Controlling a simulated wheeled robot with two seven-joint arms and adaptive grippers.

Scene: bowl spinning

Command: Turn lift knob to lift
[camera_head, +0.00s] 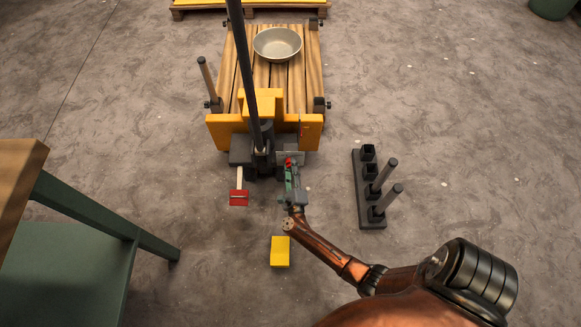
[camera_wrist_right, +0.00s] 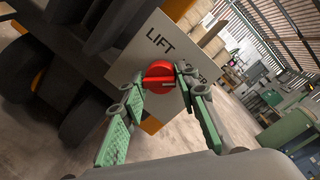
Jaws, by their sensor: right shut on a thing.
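The red lift knob (camera_wrist_right: 158,76) sits on a pale plate (camera_wrist_right: 150,42) marked "LIFT" in the right wrist view; further lettering on the plate is partly hidden by a finger. My right gripper (camera_wrist_right: 161,80) has its green fingers on both sides of the knob and is shut on it. In the head view the right gripper (camera_head: 289,168) reaches to the small red knob (camera_head: 289,161) at the near right of the pallet jack (camera_head: 262,147). My left gripper is not in view.
The jack's dark handle (camera_head: 246,70) rises at its middle. A red pedal (camera_head: 239,198) sticks out at left. A wooden pallet behind bears a metal bowl (camera_head: 278,43). A yellow block (camera_head: 280,251) and a dark peg rack (camera_head: 369,190) stand on the floor. A green table (camera_head: 70,265) is at left.

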